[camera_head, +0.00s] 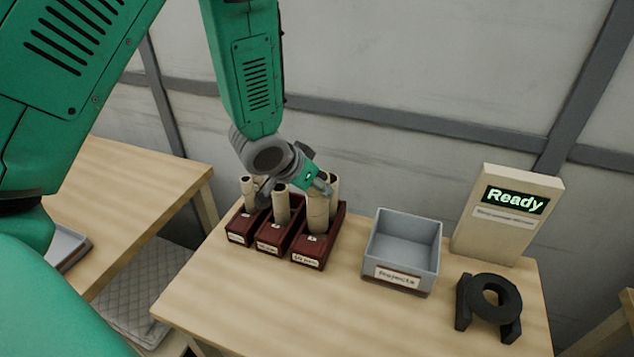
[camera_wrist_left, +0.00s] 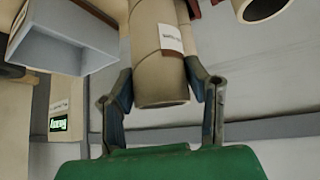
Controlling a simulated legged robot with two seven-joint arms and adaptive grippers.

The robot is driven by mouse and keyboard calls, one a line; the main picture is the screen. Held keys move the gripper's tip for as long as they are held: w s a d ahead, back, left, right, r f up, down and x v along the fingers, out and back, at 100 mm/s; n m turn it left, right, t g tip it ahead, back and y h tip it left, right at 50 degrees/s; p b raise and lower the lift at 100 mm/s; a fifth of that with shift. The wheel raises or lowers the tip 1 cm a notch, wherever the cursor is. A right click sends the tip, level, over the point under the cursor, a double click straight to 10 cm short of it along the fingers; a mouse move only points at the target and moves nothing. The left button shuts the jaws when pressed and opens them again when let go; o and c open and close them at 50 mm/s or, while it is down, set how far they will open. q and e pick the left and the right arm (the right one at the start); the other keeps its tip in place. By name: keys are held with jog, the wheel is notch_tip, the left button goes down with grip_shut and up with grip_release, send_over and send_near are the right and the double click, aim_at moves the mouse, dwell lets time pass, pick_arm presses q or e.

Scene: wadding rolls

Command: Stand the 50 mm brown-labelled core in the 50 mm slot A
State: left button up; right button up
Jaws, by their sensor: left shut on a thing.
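My left gripper (camera_head: 318,186) is at the rightmost dark red rack, with its fingers around a wide tan core (camera_head: 317,215). In the left wrist view the two fingers (camera_wrist_left: 162,95) close on either side of the core (camera_wrist_left: 160,75), near its end. The core is upright over the front slot of the rightmost rack (camera_head: 307,262), whose tag seems to read 50 mm. Its lower end meets the rack; whether it is fully seated cannot be told. My right gripper is not in view.
Another wide core (camera_head: 334,185) stands behind in the same rack. Two narrower racks (camera_head: 272,245) (camera_head: 240,233) to the left hold thinner cores. A grey bin (camera_head: 403,245), a Ready display (camera_head: 507,215) and a black ring stand (camera_head: 490,303) are to the right. The table front is clear.

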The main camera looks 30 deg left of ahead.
aim_at(310, 197)
pick_arm(q)
jog(key=shift+f+b, duration=1.3)
jog(key=shift+f, duration=1)
jog(key=o, duration=1.4)
jog(key=shift+s+r, duration=0.15)
jog(key=shift+r, duration=0.1)
jog(key=v, duration=1.1)
